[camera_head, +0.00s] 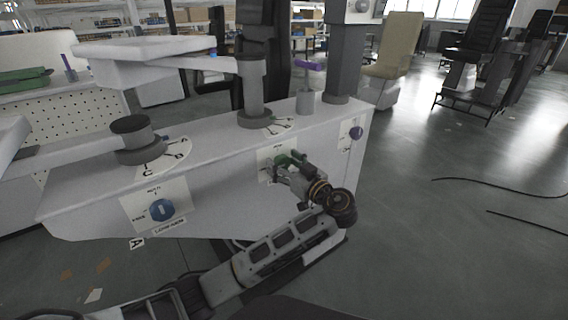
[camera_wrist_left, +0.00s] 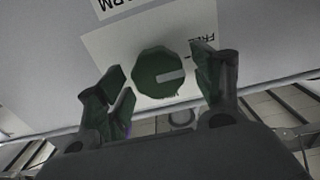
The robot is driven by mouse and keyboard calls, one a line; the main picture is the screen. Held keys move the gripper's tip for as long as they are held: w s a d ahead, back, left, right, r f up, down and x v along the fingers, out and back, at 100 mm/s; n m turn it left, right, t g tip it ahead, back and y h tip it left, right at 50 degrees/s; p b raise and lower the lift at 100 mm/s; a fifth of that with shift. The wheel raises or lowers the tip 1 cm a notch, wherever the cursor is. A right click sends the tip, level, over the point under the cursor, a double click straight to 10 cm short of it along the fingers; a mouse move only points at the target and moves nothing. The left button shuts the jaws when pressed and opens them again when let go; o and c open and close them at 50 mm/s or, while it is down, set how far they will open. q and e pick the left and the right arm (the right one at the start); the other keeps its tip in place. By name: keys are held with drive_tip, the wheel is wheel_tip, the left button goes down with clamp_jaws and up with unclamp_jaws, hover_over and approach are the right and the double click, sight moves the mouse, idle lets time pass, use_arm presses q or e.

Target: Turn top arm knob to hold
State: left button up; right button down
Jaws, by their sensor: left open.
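The green knob (camera_wrist_left: 157,73) sits on a white label plate in the left wrist view, with a pale pointer bar on its face pointing right. Upside-down lettering reads partly "FR" beside it and "ARM" on a second label. My left gripper (camera_wrist_left: 160,85) is open, one finger on each side of the knob. A gap shows on both sides, and the fingers do not grip it. In the head view the green knob (camera_head: 284,159) is on the front of the white console, partly hidden by my left gripper (camera_head: 288,169). My right gripper is not in view.
The white console (camera_head: 230,205) also carries a blue knob (camera_head: 162,209) at left and another blue knob (camera_head: 355,133) at right. Dials and grey columns (camera_head: 250,85) stand on its top. Open floor (camera_head: 450,230) with dark cables lies to the right.

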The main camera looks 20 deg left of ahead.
use_arm(q)
drive_tip(key=shift+c, duration=0.2)
drive_tip(key=c, duration=0.9)
